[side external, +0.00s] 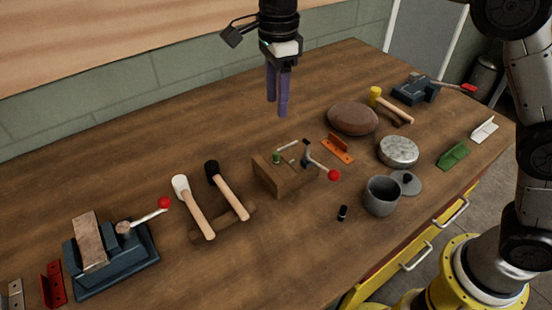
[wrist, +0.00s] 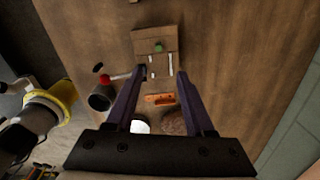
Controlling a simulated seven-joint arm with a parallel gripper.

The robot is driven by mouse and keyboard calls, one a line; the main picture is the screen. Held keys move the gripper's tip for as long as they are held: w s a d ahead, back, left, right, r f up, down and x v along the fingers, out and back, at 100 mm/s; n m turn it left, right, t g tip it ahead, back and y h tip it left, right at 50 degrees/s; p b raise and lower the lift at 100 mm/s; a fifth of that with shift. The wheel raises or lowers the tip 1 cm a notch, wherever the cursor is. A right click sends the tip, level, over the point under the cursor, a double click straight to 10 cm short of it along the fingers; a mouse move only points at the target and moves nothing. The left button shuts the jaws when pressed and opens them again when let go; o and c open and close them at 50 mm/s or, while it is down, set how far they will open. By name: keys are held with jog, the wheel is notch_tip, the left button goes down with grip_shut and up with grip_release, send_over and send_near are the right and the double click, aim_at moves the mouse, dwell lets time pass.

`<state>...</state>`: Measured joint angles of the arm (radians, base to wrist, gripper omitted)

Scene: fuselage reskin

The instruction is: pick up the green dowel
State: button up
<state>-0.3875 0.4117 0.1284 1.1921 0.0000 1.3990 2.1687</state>
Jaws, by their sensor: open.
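The green dowel (side external: 276,156) is a small upright peg in the top of a wooden block (side external: 272,181). Only its upper end shows; its lower part is hidden in the block. The dowel also shows in the wrist view (wrist: 158,47), beyond my fingertips. My gripper (side external: 277,107) has two purple fingers pointing down. It is open and empty, in the air above the block and apart from the dowel. In the wrist view the fingers (wrist: 162,72) are spread, with part of the block between and beyond their tips.
A toggle clamp with a red knob (side external: 333,175) stands at the block's right. A grey pot (side external: 381,197), an orange bracket (side external: 338,148) and a brown rounded lump (side external: 353,118) lie to the right. Two hammers (side external: 228,190) lie left. Bare table lies behind the block.

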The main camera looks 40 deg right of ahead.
send_over(276, 153)
jog(key=f, duration=0.8)
jog(key=shift+s+a, duration=0.1)
jog(key=shift+a, duration=0.1)
jog(key=shift+d+f, duration=0.2)
jog(key=shift+f, duration=3)
jog(key=shift+c, duration=0.3)
grip_shut()
